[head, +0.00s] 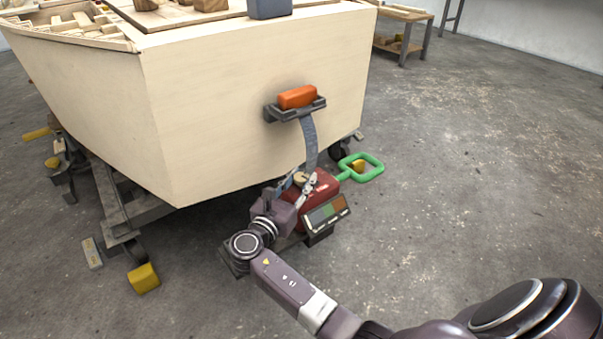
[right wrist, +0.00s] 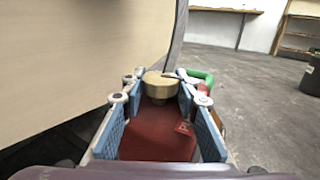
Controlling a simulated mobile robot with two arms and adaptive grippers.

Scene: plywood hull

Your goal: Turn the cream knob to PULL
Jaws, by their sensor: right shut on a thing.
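The cream knob (head: 302,176) sits on top of a red box (head: 326,186) beside the hull. My right gripper (head: 298,184) reaches it from the front left and is shut on it. In the right wrist view the cream knob (right wrist: 160,84) stands between the far ends of the two blue-padded fingers, with the red box (right wrist: 155,140) below. A panel with green and orange fields (head: 327,212) is on the box's front; its lettering is too small to read. My left gripper is not in view.
The plywood hull (head: 230,100) rises close behind the box. A grey strap (head: 310,140) runs down from a bracket holding an orange block (head: 297,97). A green loop handle (head: 372,168) sticks out at right. Yellow chocks (head: 144,279) lie by the trolley wheels.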

